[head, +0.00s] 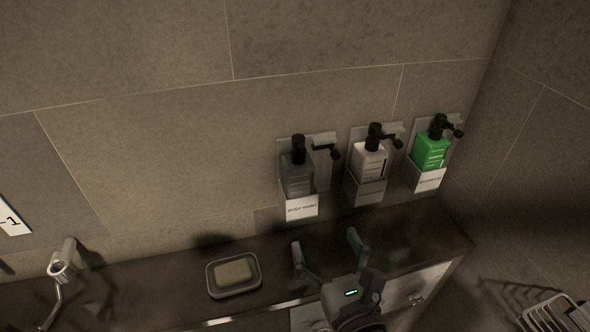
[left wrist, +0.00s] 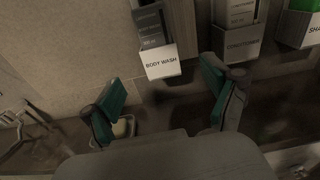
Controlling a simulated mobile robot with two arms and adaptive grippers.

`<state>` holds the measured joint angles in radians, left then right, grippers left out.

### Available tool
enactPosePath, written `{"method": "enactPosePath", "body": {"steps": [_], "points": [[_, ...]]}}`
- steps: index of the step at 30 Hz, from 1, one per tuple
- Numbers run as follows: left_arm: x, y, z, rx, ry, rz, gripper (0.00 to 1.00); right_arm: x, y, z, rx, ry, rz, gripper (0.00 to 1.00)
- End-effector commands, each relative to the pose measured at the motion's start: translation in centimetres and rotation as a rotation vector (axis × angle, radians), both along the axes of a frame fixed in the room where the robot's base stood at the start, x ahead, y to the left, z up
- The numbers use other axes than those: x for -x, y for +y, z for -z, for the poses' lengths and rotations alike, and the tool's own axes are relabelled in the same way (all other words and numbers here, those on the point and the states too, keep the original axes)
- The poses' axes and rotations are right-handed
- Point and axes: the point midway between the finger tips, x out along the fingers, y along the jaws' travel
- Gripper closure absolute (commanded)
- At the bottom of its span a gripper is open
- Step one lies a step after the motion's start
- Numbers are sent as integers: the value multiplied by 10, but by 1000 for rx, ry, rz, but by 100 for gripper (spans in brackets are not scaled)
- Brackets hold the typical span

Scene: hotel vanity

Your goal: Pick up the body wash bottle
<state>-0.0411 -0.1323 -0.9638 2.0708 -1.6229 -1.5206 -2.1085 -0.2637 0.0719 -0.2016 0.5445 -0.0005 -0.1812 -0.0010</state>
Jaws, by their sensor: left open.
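The body wash bottle (head: 297,174) is dark grey with a black pump. It stands upright in a wall holder (head: 302,207) with a white "BODY WASH" label. In the left wrist view the bottle (left wrist: 151,27) shows only in part, cut off by the top edge, above its labelled holder (left wrist: 161,62). My left gripper (head: 326,243) is open and empty, below and a little right of the holder, over the counter. Its two fingers (left wrist: 163,97) show wide apart in the left wrist view. My right gripper is not in view.
A white bottle (head: 369,162) and a green bottle (head: 430,152) stand in similar wall holders to the right. A soap dish (head: 234,289) with a bar of soap sits on the dark counter (head: 420,236). A faucet (head: 62,268) is at the left.

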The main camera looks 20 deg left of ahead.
Motion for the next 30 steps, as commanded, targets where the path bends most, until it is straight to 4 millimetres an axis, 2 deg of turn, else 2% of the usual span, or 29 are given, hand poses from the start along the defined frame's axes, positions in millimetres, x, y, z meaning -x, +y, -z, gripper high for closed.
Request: {"method": "enactPosePath", "body": {"steps": [4,15,21,30], "points": [[-5,0,-9,-65,-8,-3,14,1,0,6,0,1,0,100],[-60,38,-8,-63,-8,-2,14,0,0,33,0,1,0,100],[-71,46,-9,-61,-7,-2,14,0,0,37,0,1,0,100],[-101,74,-13,-62,-9,-1,14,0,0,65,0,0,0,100]]}}
